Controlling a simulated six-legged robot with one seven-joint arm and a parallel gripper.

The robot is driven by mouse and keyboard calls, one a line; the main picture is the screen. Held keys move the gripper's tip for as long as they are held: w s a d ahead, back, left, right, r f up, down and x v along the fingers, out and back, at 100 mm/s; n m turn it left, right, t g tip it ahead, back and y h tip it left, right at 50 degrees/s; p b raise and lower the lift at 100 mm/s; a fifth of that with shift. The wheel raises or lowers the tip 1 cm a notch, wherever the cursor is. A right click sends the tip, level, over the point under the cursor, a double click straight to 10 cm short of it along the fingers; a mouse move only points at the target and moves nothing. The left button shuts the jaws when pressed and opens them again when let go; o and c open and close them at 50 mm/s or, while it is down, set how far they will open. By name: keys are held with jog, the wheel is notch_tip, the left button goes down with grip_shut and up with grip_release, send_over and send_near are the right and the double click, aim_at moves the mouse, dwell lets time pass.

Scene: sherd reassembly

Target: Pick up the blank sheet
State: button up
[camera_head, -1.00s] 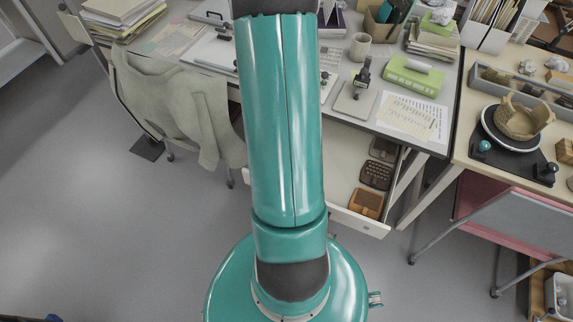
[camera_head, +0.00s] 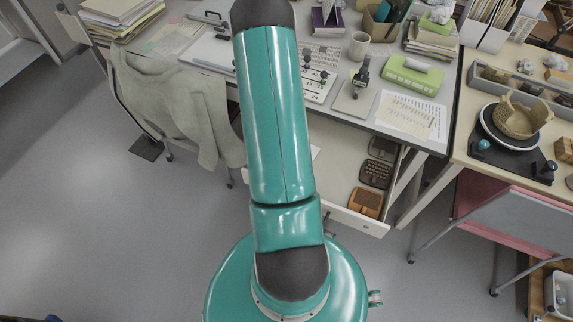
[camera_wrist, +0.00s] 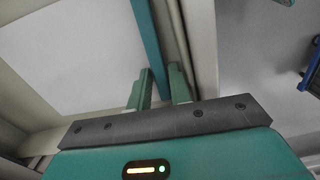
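A large plain white surface (camera_wrist: 75,50) fills the left of the wrist view inside beige walls; it looks like the blank sheet lying in the open drawer. In the head view a small white edge (camera_head: 314,152) shows in the drawer just right of my arm, which hides the rest. The fingers appear over the drawer's wall, right of the white surface. How high they are above it I cannot tell. The head view does not show my gripper.
The open drawer (camera_head: 355,219) also holds dark and brown boxes (camera_head: 375,174). The desk above carries a mug (camera_head: 359,46), a green case (camera_head: 412,75) and printed papers (camera_head: 411,116). A jacket-draped chair (camera_head: 180,100) stands left; a grey-backed chair (camera_head: 515,232) stands right.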

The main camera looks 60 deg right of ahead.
grip_shut()
jog(key=shift+r, duration=0.1)
